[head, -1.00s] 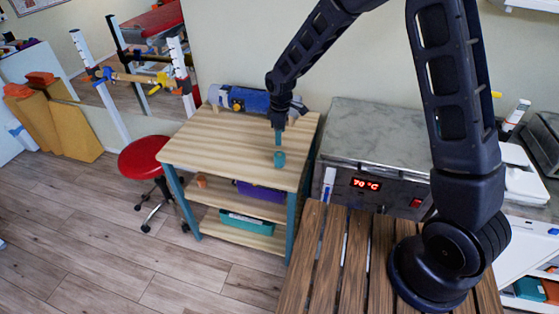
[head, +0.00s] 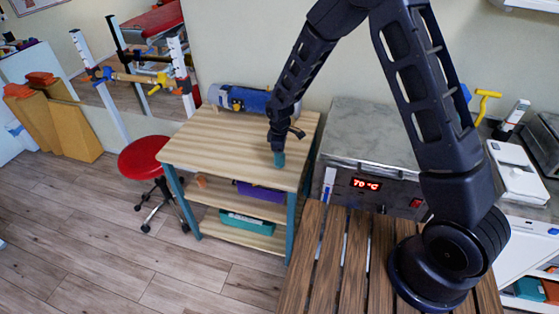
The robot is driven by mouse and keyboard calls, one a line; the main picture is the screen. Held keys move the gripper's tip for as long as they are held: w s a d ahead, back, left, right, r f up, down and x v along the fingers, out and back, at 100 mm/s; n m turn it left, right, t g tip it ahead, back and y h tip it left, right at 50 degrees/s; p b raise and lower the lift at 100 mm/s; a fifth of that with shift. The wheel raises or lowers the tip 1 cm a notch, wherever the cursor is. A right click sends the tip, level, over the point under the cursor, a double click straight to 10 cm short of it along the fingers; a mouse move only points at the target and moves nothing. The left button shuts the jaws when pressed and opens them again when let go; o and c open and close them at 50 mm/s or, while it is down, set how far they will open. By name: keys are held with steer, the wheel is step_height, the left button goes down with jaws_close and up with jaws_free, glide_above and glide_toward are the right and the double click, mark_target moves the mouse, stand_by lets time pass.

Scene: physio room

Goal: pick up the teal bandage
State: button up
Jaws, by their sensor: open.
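The teal bandage (head: 279,160) is a small upright roll on the light wooden top of the trolley table (head: 220,144), near its right front part. My gripper (head: 279,151) is directly above it, pointing down, with its fingertips at the height of the roll. The gripper hides the upper part of the bandage. The jaws are open; whether they touch the roll I cannot tell.
A blue roll device (head: 240,98) lies along the table's back edge. A grey metal heater (head: 375,140) showing 70 °C stands close on the right. A red stool (head: 144,157) is at the left. Lower shelves hold a purple box (head: 262,192) and a teal box (head: 246,223).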

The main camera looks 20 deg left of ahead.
steer(key=shift+f, duration=0.7)
steer(key=c, duration=1.1)
steer(key=shift+o, duration=0.2)
steer(key=shift+r, duration=0.15)
